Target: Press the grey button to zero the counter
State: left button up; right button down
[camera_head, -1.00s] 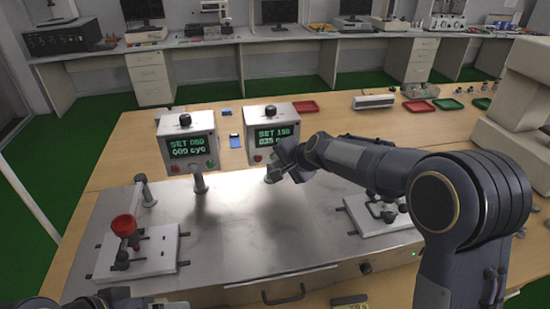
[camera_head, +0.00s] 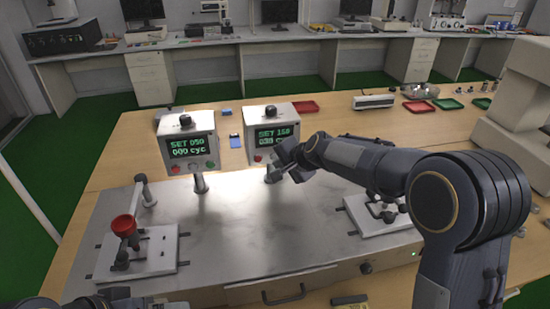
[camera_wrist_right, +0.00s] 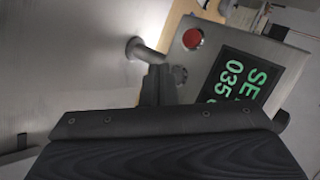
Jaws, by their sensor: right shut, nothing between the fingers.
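The right counter box (camera_head: 285,120) stands on a post. Its green display reads SET 150 in the head view, and 035 shows on it in the wrist view (camera_wrist_right: 237,78). A red button (camera_wrist_right: 192,38) sits on its front. A small grey button (camera_wrist_right: 180,74) is below the display, right beside my fingertips; whether they touch it I cannot tell. My right gripper (camera_head: 280,158) is shut and empty at the front of this box; its fingers also show in the wrist view (camera_wrist_right: 158,84). Dark parts of my left arm or gripper (camera_head: 95,302) show at the bottom left edge.
The left counter box (camera_head: 188,120) reads SET 050 and 000 cyc. A steel plate (camera_head: 235,230) lies below, with a red-capped fixture (camera_head: 124,226) at left and a white fixture (camera_head: 372,214) at right. Red trays (camera_head: 418,107) lie farther back.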

jog(key=shift+w+a, duration=0.1)
jog(key=shift+w, duration=0.3)
jog(key=shift+w+p, duration=0.35)
dwell(0.6)
jog(key=shift+s, duration=0.8)
jog(key=s, duration=0.2)
jog(key=s+d+b, duration=0.1)
jog(key=s, duration=0.2)
jog(key=shift+d, duration=0.1)
jog(key=shift+w, duration=0.1)
dwell(0.6)
